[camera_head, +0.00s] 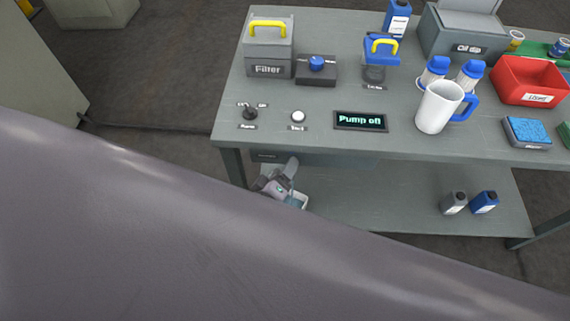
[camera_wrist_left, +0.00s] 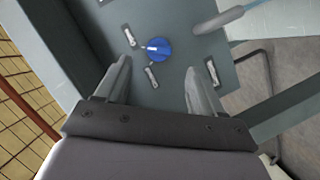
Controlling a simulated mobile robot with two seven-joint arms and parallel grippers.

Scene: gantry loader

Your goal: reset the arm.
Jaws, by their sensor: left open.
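My left gripper (camera_head: 275,177) shows small in the head view, just below the table's front left edge, partly hidden behind my large grey arm link. In the left wrist view its two fingers (camera_wrist_left: 155,70) stand apart with nothing between them. Beyond the fingertips is a grey panel with a blue round knob (camera_wrist_left: 158,48) and small white labels around it. The fingers appear apart from the knob. My right gripper is in neither view.
The grey table (camera_head: 205,158) holds a filter box (camera_head: 268,55), a "Pump off" display (camera_head: 360,121), a white mug (camera_head: 438,108) and a red bin (camera_head: 528,82). Two small bottles stand on the lower shelf (camera_head: 400,200).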

